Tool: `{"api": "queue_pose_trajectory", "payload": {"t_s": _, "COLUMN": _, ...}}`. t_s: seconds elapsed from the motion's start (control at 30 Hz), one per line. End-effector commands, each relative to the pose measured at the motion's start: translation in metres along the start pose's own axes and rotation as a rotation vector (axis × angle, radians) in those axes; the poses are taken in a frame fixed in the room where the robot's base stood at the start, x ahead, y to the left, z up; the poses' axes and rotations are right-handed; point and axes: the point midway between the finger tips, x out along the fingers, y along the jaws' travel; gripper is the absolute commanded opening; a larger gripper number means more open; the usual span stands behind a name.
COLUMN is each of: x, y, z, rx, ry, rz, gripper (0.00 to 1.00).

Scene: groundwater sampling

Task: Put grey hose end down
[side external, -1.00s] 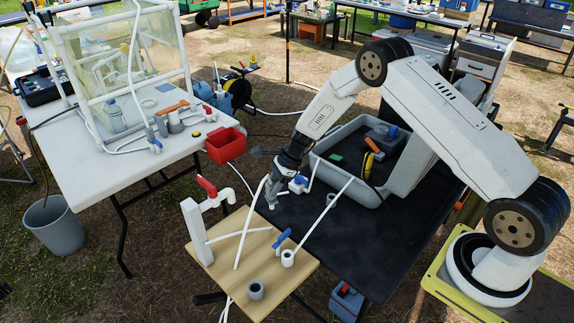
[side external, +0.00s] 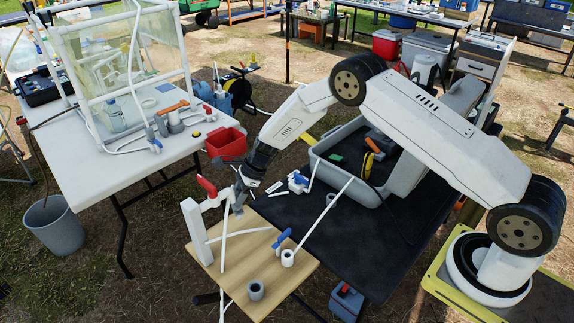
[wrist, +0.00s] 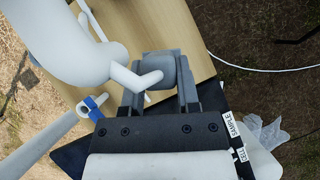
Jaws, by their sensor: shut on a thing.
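My gripper (side external: 239,196) is low at the back edge of the wooden board (side external: 235,287), beside the white standpipe (side external: 196,230) with its red-handled tap (side external: 207,186). In the wrist view my gripper (wrist: 159,92) is shut on the grey hose end (wrist: 162,66), a short grey piece between the fingers. A white bent tube (wrist: 142,80) crosses in front of the grey piece; I cannot tell if it is the hose or the tap. A white hose (side external: 223,240) hangs down across the board from beside my gripper.
The board carries a grey socket (side external: 256,291), a white socket (side external: 287,258) holding a slanting tube, and a blue-handled valve (side external: 282,237). A grey bin (side external: 322,160) and another blue-handled valve (side external: 299,180) are on the black mat. White tags (wrist: 231,126) lie near my gripper.

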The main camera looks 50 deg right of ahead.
Motion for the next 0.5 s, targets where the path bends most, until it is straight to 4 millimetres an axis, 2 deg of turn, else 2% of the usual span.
{"api": "queue_pose_trajectory", "payload": {"t_s": 0.23, "x": 0.025, "y": 0.000, "z": -0.015, "rx": 0.000, "ry": 0.001, "rz": 0.000, "gripper": 0.00}}
{"api": "queue_pose_trajectory", "payload": {"t_s": 0.5, "x": 0.030, "y": 0.000, "z": -0.018, "rx": 0.000, "ry": 0.000, "rz": -0.001, "gripper": 0.00}}
